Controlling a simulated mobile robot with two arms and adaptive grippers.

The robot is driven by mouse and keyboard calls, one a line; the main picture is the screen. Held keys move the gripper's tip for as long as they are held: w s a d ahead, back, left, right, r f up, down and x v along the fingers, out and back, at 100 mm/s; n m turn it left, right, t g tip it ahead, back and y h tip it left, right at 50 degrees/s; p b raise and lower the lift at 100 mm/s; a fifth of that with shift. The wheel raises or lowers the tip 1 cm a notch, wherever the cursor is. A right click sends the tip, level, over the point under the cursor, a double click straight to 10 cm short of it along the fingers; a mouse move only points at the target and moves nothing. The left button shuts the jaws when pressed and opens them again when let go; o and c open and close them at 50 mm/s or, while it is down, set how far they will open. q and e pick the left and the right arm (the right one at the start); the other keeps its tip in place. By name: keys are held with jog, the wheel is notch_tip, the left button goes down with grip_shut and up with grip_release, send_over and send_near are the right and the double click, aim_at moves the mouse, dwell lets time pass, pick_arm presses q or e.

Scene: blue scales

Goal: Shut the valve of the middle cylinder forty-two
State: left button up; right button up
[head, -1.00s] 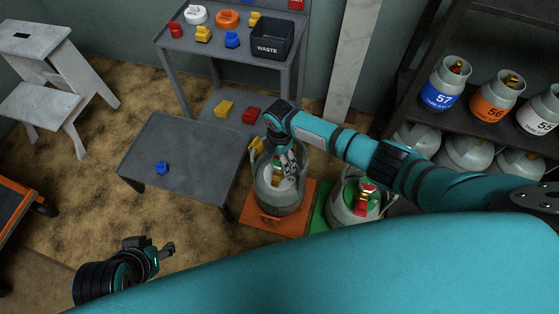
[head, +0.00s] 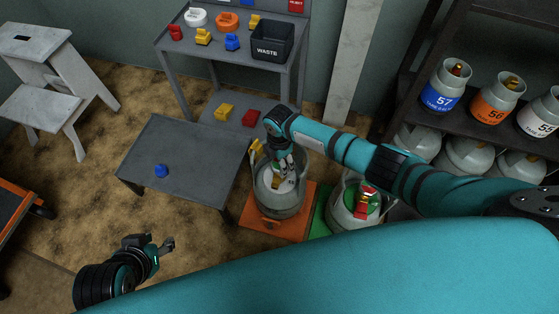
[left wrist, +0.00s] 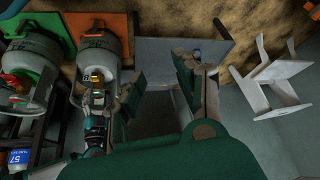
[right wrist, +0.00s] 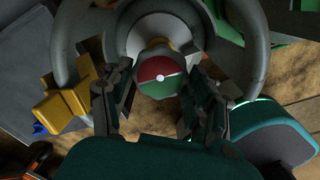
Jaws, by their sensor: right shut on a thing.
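A grey cylinder (head: 276,203) stands upright on the orange scale (head: 262,226), inside its round collar. My right gripper (head: 284,162) reaches down into the collar from above and hides much of the valve in the head view. In the right wrist view the valve's round red-and-green knob (right wrist: 160,76) sits between the fingertips of my right gripper (right wrist: 160,92), which is shut on it. My left gripper (head: 170,245) is empty, away at the lower left; its fingers stand apart in the left wrist view (left wrist: 158,75).
Another cylinder (head: 350,213) with a red-and-green valve stands on the green scale (head: 320,222), close on the right. A yellow piece (right wrist: 68,103) hangs by the collar. A low grey table (head: 190,180) with a blue piece is at left. Shelves of cylinders (head: 438,88) stand at right.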

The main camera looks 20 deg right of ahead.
jog(key=shift+r+m+p, duration=0.1)
jog(key=shift+m+p, duration=0.35)
jog(key=shift+m, duration=0.45)
pick_arm(q)
jog(key=s+a+r+g+p, duration=0.1)
jog(key=s+g+p, duration=0.1)
jog(key=s, duration=0.2)
pick_arm(e)
jog(key=m, duration=0.3)
jog(key=m+p, duration=0.3)
jog(key=m, duration=0.5)
jog(key=shift+m, duration=0.3)
jog(key=m+p, duration=0.1)
jog(key=m, duration=0.9)
jog(key=shift+m+p, duration=0.4)
jog(key=m, duration=0.3)
jog(key=shift+m, duration=0.3)
jog(key=m, duration=0.4)
pick_arm(q)
notch_tip(320, 180, down, 18)
jog(key=g, duration=0.1)
jog(key=shift+s+y, duration=0.2)
jog(key=shift+y, duration=0.1)
pick_arm(e)
jog(key=shift+m, duration=1.3)
pick_arm(q)
jog(key=shift+r, duration=0.1)
